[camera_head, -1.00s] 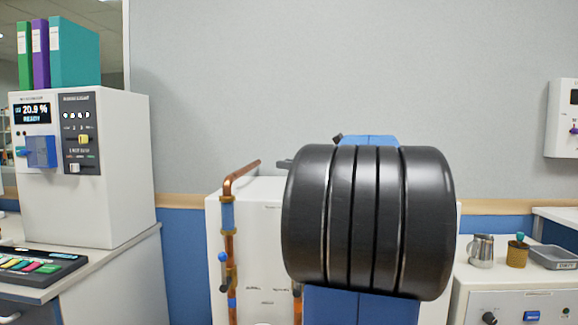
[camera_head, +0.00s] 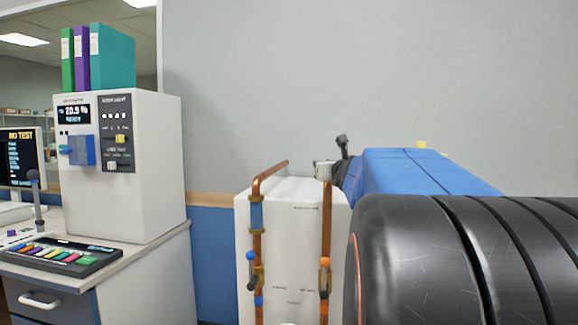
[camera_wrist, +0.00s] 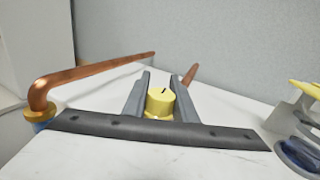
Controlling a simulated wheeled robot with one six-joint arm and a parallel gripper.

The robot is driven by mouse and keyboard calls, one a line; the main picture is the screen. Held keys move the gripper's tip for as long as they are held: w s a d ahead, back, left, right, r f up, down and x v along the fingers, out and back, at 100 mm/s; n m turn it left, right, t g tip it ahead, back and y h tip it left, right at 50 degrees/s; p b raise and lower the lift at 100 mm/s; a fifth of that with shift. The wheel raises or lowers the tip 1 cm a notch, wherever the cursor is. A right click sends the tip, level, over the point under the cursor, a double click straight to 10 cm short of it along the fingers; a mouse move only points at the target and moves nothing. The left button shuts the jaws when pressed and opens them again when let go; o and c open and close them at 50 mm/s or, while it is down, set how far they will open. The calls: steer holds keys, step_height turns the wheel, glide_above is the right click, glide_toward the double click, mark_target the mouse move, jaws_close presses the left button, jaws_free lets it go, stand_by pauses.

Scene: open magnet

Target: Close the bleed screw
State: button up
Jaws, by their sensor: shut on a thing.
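The bleed screw appears to be the yellow round cap (camera_wrist: 160,97) with a dark slot on top, seen in the wrist view. It stands over the white top of a cabinet, between the two grey fingers of my gripper (camera_wrist: 162,76). The fingers are shut on its sides. The slot runs slightly slanted across the cap. The screw's lower part is hidden by the dark curved bar of my gripper. In the head view the screw cannot be made out, and my arm covers much of the right side.
Copper pipes with valves (camera_head: 256,240) run up the white cabinet (camera_head: 288,235). In the wrist view a bent copper pipe (camera_wrist: 95,68) passes left of my fingers. A white instrument (camera_head: 120,190) with binders on top stands on the left bench, beside a colored-key panel (camera_head: 60,258).

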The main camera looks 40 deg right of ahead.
steer(key=shift+s+d+m+g+h, duration=0.15)
steer(key=shift+m+g+h, duration=0.35)
steer(key=shift+h, duration=0.3)
steer(key=o, duration=1)
steer(key=shift+o, duration=0.2)
